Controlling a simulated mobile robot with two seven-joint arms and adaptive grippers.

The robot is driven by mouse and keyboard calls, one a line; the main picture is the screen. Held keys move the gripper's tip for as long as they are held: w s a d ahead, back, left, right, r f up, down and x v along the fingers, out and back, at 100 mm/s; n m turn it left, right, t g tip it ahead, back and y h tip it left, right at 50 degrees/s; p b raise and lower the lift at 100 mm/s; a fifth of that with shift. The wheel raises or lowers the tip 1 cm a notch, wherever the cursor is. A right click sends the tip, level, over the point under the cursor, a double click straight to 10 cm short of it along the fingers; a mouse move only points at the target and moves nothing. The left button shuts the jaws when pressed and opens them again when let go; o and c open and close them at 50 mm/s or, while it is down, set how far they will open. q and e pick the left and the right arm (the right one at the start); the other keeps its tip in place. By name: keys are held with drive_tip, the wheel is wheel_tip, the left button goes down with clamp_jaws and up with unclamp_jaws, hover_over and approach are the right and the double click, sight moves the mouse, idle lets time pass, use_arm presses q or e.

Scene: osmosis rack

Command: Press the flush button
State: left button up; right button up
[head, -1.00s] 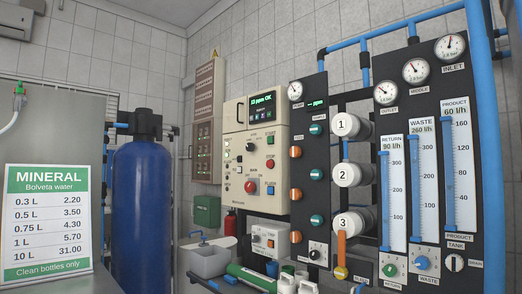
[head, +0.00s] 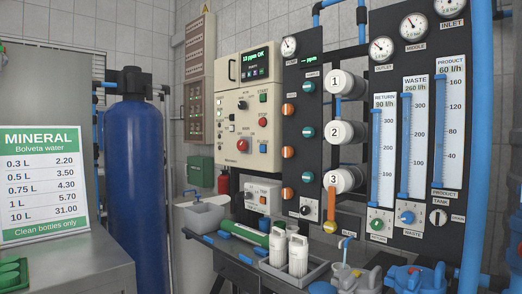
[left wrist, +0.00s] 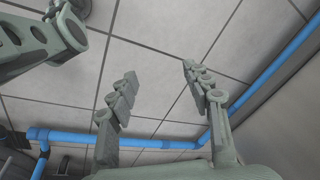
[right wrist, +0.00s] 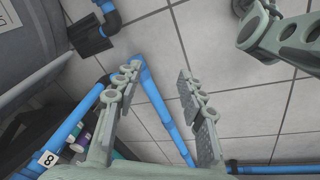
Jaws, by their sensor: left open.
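The cream control panel (head: 230,128) hangs on the wall left of the picture's middle in the head view, with a lit green display (head: 255,63) at its top. A small blue button (head: 263,146) sits at its lower right, its tiny label seeming to read FLUSH. Above it are a red button (head: 263,122) and a green one (head: 263,98). A larger red knob (head: 242,146) is to its left. My left gripper (left wrist: 160,75) is open and empty in the left wrist view. My right gripper (right wrist: 158,75) is open and empty in the right wrist view. Neither gripper shows in the head view.
A blue tank (head: 136,165) and a price sign (head: 40,185) stand at the left. A bench with white filter bottles (head: 298,255) and a green cylinder (head: 243,231) lies below the panel. Black gauge boards (head: 303,130) stand to its right. Blue pipes (right wrist: 165,110) cross near the right gripper's view.

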drive_tip(key=shift+a, duration=0.35)
clamp_jaws()
drive_tip(key=shift+s, duration=0.1)
drive_tip(key=shift+s+d, duration=0.1)
drive_tip(key=shift+d, duration=0.1)
drive_tip(key=shift+d, duration=0.2)
